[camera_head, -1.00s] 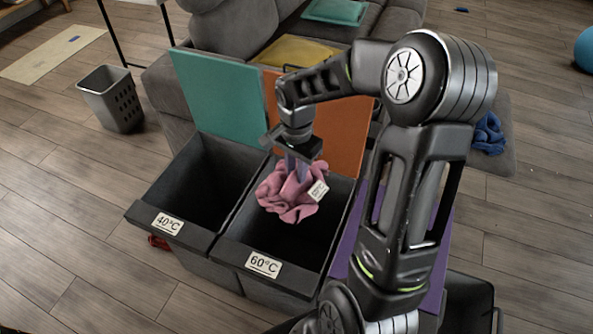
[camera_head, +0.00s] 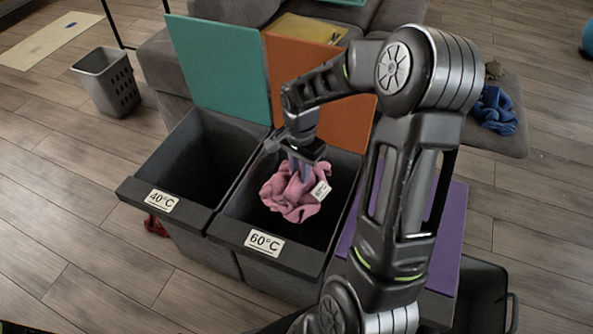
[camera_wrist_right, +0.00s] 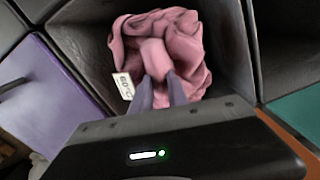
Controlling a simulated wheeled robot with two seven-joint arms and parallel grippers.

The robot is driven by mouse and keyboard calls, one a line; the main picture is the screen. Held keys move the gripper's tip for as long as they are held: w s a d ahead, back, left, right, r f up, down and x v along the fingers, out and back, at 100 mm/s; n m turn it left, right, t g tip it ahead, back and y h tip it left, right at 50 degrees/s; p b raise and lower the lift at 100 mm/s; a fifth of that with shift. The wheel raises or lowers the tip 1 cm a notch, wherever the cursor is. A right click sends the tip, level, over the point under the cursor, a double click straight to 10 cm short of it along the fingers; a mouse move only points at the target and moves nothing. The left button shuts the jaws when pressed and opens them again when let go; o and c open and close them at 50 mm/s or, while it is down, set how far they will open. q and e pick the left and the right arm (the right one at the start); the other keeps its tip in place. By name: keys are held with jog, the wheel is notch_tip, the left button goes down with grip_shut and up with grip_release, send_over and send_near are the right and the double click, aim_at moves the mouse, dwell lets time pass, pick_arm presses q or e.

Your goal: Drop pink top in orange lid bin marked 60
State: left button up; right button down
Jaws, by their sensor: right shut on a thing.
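The pink top (camera_head: 291,199) is a crumpled cloth with a white tag (camera_head: 320,190). My right gripper (camera_head: 299,172) is shut on it and holds it within the opening of the bin marked 60°C (camera_head: 265,242). The orange lid (camera_head: 320,88) of that bin stands open behind. In the right wrist view the pink top (camera_wrist_right: 160,50) hangs from the fingertips (camera_wrist_right: 162,92), with dark bin walls around it; its tag reads 60°C. How far it is above the bin floor I cannot tell. My left gripper is out of view.
The 40°C bin (camera_head: 163,201) with a raised teal lid (camera_head: 222,66) adjoins on the left. A purple lid (camera_head: 450,235) lies to the right. A grey basket (camera_head: 106,84) stands far left, and a blue cloth (camera_head: 495,109) lies on a grey cushion at right.

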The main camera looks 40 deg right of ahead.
jog(key=shift+f, duration=0.4)
jog(key=c, duration=1.2)
grip_release()
jog(key=shift+r, duration=0.1)
notch_tip(320, 180, up, 8)
jog(key=shift+f+p, duration=0.2)
jog(key=shift+p, duration=0.4)
